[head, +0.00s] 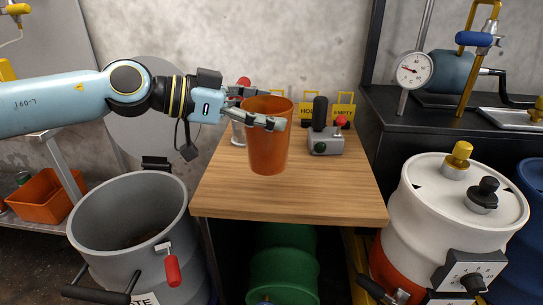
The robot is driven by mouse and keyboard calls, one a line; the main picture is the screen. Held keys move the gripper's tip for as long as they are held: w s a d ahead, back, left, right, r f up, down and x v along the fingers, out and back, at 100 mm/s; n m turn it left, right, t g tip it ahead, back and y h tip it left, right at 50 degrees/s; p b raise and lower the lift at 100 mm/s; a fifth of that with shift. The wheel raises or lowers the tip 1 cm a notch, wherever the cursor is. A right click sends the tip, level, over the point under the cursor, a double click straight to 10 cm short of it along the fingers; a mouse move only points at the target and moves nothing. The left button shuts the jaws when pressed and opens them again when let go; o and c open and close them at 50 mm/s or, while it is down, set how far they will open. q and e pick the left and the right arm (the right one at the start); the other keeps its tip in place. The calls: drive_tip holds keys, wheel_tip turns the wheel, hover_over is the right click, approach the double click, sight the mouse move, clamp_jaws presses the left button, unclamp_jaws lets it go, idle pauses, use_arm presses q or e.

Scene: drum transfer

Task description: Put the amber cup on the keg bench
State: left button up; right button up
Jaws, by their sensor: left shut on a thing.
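The amber cup (268,146) is upright over the wooden tabletop (338,195) in the middle. My left gripper (264,108) reaches in from the left and is shut on the cup's upper part, with one finger across its near side. I cannot tell whether the cup's base touches the wood. A dark bench (445,128) stands to the right and bears a blue keg-like tank (448,72). My right gripper is not in view.
Behind the cup are a grey box with a red knob (326,142) and yellow signs (343,108). A dial gauge (413,70) and metal tray (514,118) are on the dark bench. A grey drum (130,225) and white drum (440,205) flank the wooden table.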

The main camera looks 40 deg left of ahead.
use_arm(q)
drive_tip(key=shift+w+a+f+b, duration=0.35)
drive_tip(key=shift+w+f, duration=0.15)
drive_tip(key=shift+w, duration=0.15)
drive_tip(key=shift+w+a+f+b, duration=0.25)
drive_tip(key=shift+w+f+b, duration=0.15)
drive_tip(key=shift+w, duration=0.2)
drive_tip(key=shift+f, duration=0.45)
wheel_tip(320, 180, down, 3)
drive_tip(key=b, duration=0.2)
drive_tip(key=shift+f+b, duration=0.15)
drive_tip(key=shift+b, duration=0.25)
drive_tip(key=shift+r, duration=0.25)
drive_tip(key=o, duration=1.6)
drive_tip(key=shift+f, duration=0.15)
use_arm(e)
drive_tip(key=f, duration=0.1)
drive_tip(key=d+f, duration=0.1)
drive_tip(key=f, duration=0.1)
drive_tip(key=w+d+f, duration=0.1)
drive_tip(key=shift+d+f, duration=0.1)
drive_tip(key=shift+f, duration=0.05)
